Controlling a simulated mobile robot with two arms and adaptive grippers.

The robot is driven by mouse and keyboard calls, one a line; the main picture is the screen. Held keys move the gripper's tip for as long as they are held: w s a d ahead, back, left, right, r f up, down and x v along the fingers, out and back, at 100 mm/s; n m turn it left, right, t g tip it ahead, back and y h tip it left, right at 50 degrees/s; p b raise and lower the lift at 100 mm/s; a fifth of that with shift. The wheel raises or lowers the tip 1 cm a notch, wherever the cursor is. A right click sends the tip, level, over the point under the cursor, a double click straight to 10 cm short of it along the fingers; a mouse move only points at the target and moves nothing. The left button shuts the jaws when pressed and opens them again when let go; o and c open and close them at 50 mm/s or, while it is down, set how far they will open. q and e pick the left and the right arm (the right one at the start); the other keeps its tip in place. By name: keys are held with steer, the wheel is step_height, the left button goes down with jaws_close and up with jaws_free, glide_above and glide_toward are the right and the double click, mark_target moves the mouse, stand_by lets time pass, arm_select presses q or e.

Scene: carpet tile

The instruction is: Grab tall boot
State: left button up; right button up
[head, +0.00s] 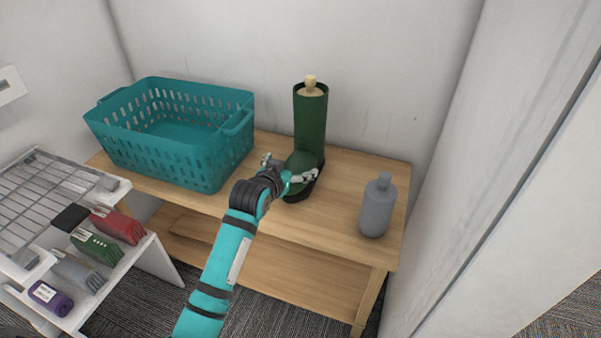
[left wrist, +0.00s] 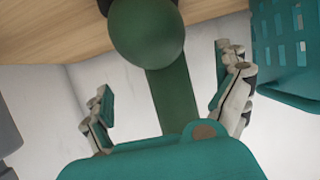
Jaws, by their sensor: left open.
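A tall dark green boot (head: 310,122) stands upright on the wooden table (head: 340,215), with a pale knob-topped insert (head: 311,84) showing out of its top. My left gripper (head: 290,172) is at the boot's foot, low in front of the shaft. In the left wrist view the boot's rounded green toe (left wrist: 146,30) and its shaft behind lie between the two fingers of my left gripper (left wrist: 162,85). The fingers are spread, with gaps to the boot on both sides. The gripper hides part of the boot's foot in the head view. My right gripper does not show.
A teal basket (head: 180,135) stands on the table left of the boot; its side also shows in the left wrist view (left wrist: 285,50). A grey bottle (head: 378,208) stands to the right. Walls enclose the back and right.

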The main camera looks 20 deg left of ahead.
mark_target(301, 157)
arm_select(q)
steer(key=shift+w+f, duration=0.15)
steer(key=shift+w, duration=0.3)
steer(key=shift+b+x, duration=0.6)
steer(key=shift+x, duration=0.4)
steer(key=shift+b+x, duration=0.35)
steer(key=shift+x, duration=0.85)
steer(key=shift+w+d, duration=0.15)
steer(key=shift+w, duration=0.15)
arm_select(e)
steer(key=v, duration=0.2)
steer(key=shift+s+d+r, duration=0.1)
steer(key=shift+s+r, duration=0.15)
arm_select(q)
steer(key=c, duration=1.6)
steer(key=shift+r, duration=0.2)
